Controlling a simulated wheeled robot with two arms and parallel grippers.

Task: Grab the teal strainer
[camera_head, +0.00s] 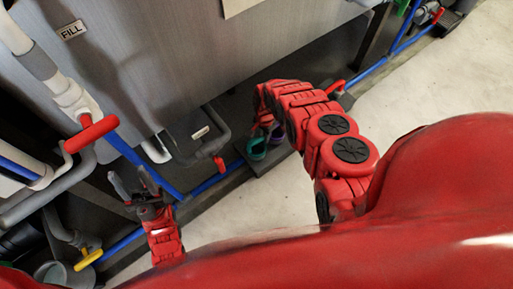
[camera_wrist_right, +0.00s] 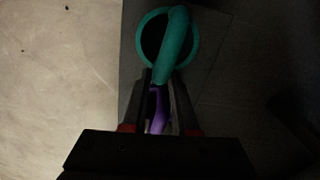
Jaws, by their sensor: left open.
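The teal strainer (camera_head: 257,149) sits low by the foot of the grey tank wall in the head view. In the right wrist view its round rim and raised handle (camera_wrist_right: 176,45) lie just beyond my right gripper (camera_wrist_right: 163,78). The fingers are apart on either side of the handle's near end; I cannot tell whether they touch it. In the head view the right gripper is hidden by its own arm. A purple object (camera_wrist_right: 159,112) shows between the fingers and beside the strainer (camera_head: 276,134). My left gripper (camera_head: 134,182) is open and empty near the blue pipe.
A grey tank (camera_head: 180,50) with a FILL label fills the upper left. Pipes with a red valve handle (camera_head: 92,133) and a yellow handle (camera_head: 88,260) crowd the left. A dark platform (camera_head: 246,166) lies under the strainer. Pale floor (camera_head: 440,85) is clear at right.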

